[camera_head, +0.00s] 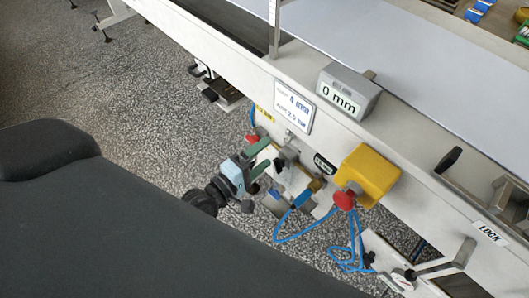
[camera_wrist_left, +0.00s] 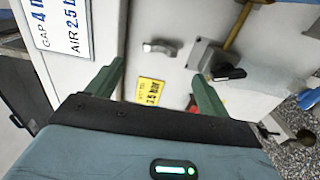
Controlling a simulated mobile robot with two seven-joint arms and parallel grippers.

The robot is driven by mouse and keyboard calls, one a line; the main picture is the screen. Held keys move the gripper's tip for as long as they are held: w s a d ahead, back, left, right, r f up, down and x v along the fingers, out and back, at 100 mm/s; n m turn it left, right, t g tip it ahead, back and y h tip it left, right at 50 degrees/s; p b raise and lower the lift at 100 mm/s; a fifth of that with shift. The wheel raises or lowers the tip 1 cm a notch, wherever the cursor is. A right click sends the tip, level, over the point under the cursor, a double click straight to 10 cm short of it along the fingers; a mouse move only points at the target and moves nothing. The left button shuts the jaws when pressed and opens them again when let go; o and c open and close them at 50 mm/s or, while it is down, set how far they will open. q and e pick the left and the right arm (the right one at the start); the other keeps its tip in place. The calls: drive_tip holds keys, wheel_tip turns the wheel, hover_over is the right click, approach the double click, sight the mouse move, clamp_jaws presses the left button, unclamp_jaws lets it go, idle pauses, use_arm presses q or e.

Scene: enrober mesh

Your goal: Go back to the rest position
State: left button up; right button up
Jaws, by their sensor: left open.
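My left gripper (camera_head: 270,154) is in front of the side panel of a long conveyor machine, below its white GAP/AIR label. Its two green fingers are apart with nothing between them. In the left wrist view the open fingers (camera_wrist_left: 158,74) point at the white panel (camera_wrist_left: 140,20). A yellow pressure label (camera_wrist_left: 150,91) and a small grey handle (camera_wrist_left: 162,46) show beyond the gap. A black knob (camera_wrist_left: 222,67) on a grey block is beside the right-hand finger. Whether that finger touches anything I cannot tell. My right gripper is in neither view.
A yellow box with a red button (camera_head: 343,200) sticks out right of the gripper. Blue hoses (camera_head: 290,238) hang below. A grey "0 mm" display (camera_head: 346,95) sits on the machine's edge by the pale belt (camera_head: 400,50). Speckled floor (camera_head: 150,110) is open to the left.

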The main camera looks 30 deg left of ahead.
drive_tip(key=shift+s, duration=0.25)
use_arm(q)
drive_tip(key=shift+s, duration=0.1)
drive_tip(key=s+a+f+m+g+y+p, duration=0.1)
drive_tip(key=s+m+g+p, duration=0.3)
drive_tip(key=s+m, duration=0.4)
drive_tip(key=s+f+m+g+y+p, duration=0.2)
drive_tip(key=s+m+p, duration=0.5)
drive_tip(key=s, duration=1.3)
drive_tip(key=shift+s+a+m+g+y+p, duration=0.35)
drive_tip(key=shift+m+g+y, duration=0.3)
drive_tip(key=shift+g, duration=0.45)
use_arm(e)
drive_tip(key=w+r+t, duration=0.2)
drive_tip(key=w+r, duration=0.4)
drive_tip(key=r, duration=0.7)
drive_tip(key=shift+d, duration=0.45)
use_arm(q)
drive_tip(key=shift+f, duration=0.1)
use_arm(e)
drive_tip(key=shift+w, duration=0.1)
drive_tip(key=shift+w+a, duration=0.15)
